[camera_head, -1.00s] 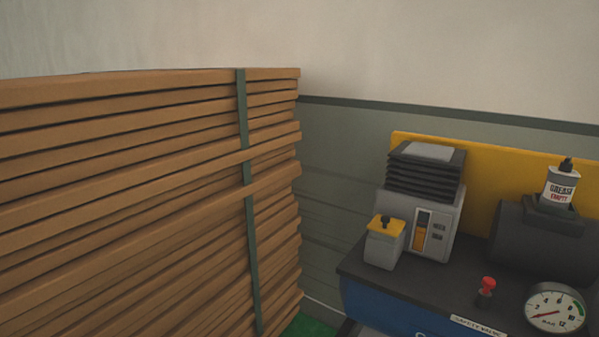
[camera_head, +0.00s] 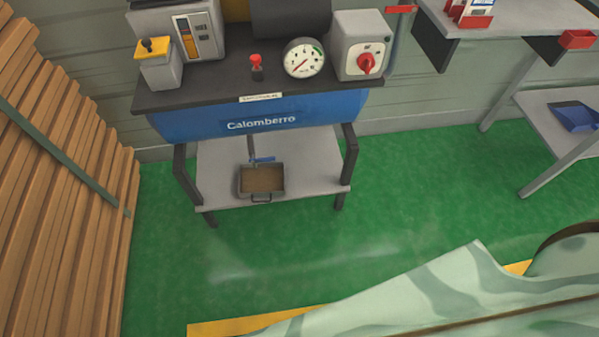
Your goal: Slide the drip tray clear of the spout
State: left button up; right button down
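The drip tray (camera_head: 262,181) is a small dark-rimmed square pan with brown contents and a handle at its front edge. It sits on the lower grey shelf (camera_head: 318,168) of the compressor stand. The spout, a thin pipe with a blue lever (camera_head: 262,160), comes down from under the blue tank (camera_head: 300,117) at the tray's back edge. From this angle its end appears over or just behind the tray; I cannot tell exactly. Neither of my grippers is in view.
Stacked wooden slats (camera_head: 60,170) stand at the left. The green floor (camera_head: 300,240) in front of the stand is open. A pale green patterned mattress-like shape (camera_head: 420,300) fills the lower right. A grey workbench (camera_head: 510,15) with a lower shelf stands at the right.

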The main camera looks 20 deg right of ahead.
aim_at(268, 180)
jog(key=z, duration=0.25)
jog(key=i+j+z, duration=0.2)
jog(key=z, duration=0.2)
jog(key=i+j+z, duration=0.1)
jog(key=j+z, duration=0.7)
jog(key=i+j, duration=0.05)
jog(key=j, duration=0.05)
